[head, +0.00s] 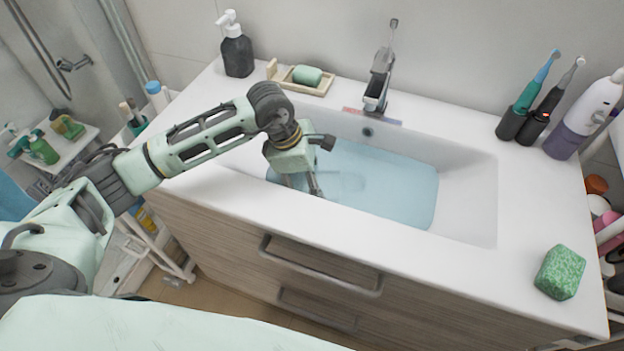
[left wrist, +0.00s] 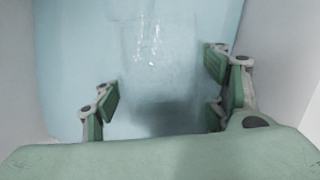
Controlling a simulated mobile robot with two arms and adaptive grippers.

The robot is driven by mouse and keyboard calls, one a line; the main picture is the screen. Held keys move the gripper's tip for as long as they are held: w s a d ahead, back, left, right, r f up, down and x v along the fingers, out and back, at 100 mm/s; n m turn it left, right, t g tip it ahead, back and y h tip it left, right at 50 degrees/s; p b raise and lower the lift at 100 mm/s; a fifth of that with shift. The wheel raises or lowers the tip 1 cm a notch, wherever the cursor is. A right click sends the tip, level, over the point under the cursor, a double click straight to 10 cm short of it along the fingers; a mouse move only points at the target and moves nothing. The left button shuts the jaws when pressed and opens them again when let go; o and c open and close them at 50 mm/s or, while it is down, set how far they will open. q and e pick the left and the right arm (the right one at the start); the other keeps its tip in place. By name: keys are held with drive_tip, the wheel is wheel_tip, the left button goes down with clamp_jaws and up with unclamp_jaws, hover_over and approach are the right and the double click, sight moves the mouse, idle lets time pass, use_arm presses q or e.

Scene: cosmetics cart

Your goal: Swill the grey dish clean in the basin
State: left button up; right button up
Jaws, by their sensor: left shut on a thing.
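The white basin (head: 470,195) holds pale blue water (head: 395,190) below the tap (head: 379,80). My left gripper (head: 303,188) reaches down into the left part of the basin, its fingertips at the water. The grey dish (head: 347,181) shows only as a faint, pale rectangular outline under the water, beside the fingers. In the left wrist view its outline (left wrist: 150,45) lies between and beyond the fingers of my left gripper (left wrist: 162,78), which is shut on it. The dish's edges and any dirt on it are too faint to tell. My right gripper is not in view.
A green sponge (head: 560,272) lies on the counter's front right corner. A dark soap pump (head: 236,50) and a soap tray (head: 322,90) with green soap (head: 307,75) stand at the back left. Toothbrushes (head: 527,100) and a white-purple device (head: 588,115) stand at the back right.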

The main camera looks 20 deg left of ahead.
use_arm(q)
drive_tip(key=shift+s+d+f, duration=0.15)
drive_tip(key=shift+s+f, duration=0.1)
drive_tip(key=shift+f, duration=0.1)
drive_tip(key=shift+w+d+r+p, duration=0.1)
drive_tip(key=shift+w+r+p, duration=0.15)
drive_tip(key=shift+r, duration=0.45)
wheel_tip(320, 180, up, 13)
drive_tip(key=p, duration=0.6)
drive_tip(key=shift+p, duration=0.3)
